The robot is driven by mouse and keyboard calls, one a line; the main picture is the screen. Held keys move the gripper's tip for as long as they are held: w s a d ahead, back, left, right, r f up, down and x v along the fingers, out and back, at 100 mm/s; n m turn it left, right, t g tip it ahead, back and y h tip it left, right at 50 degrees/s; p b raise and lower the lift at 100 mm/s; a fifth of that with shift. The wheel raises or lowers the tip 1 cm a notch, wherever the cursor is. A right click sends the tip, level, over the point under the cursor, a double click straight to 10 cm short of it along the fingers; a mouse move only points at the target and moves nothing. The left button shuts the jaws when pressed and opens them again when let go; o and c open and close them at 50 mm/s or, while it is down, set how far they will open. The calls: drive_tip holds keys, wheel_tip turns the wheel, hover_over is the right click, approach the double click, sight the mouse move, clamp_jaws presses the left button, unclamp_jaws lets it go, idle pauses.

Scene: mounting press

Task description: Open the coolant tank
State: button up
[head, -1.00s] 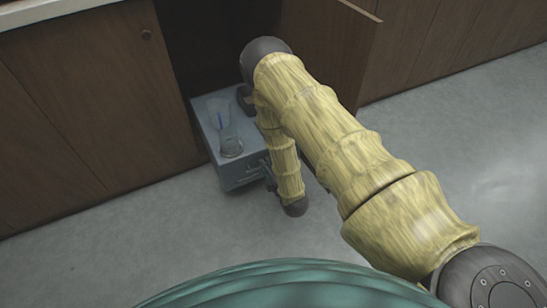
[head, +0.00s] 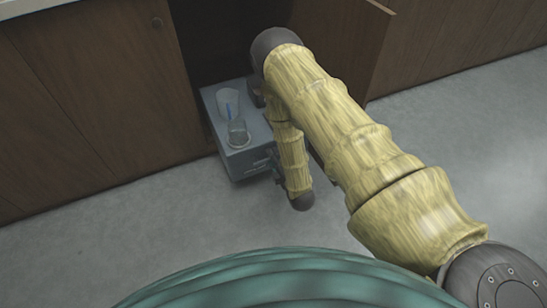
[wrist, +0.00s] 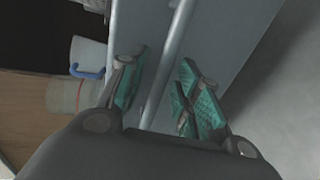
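The coolant tank appears to be the grey box (head: 243,160) that juts out of an open cabinet in the head view. Its grey front panel (wrist: 228,30) fills the upper right of the wrist view, with a long round bar handle (wrist: 174,50) across it. My gripper (wrist: 160,72) has its teal-padded fingers on both sides of this bar, with gaps visible between pads and bar. It looks open, and I cannot tell whether either finger touches the bar. In the head view my arm hides most of the gripper and part of the box front.
A clear jug with a blue handle (wrist: 88,55) and a clear beaker (wrist: 75,95) stand on top of the box. A closed wooden cabinet door (head: 110,90) is to the left, and an open door (head: 345,45) to the right. The grey floor (head: 110,240) in front is clear.

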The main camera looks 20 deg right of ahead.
drive_tip(key=v, duration=1.1)
drive_tip(key=shift+s, duration=0.35)
drive_tip(key=shift+r, duration=0.1)
drive_tip(key=s+d+f+m+g+h, duration=0.1)
drive_tip(key=s+f+m+g, duration=0.25)
drive_tip(key=s+m, duration=0.25)
drive_tip(key=s+f+m+g+h, duration=0.1)
drive_tip(key=s+f+m+g, duration=0.2)
drive_tip(key=s+m+g, duration=0.25)
drive_tip(key=s+a+r+m+g, duration=0.25)
drive_tip(key=s+m+g, duration=0.5)
drive_tip(key=s, duration=0.95)
wheel_tip(320, 180, up, 35)
drive_tip(key=p, duration=3.5)
drive_tip(key=shift+w+t+y, duration=0.25)
drive_tip(key=shift+t+y, duration=0.05)
drive_tip(key=shift+t, duration=0.05)
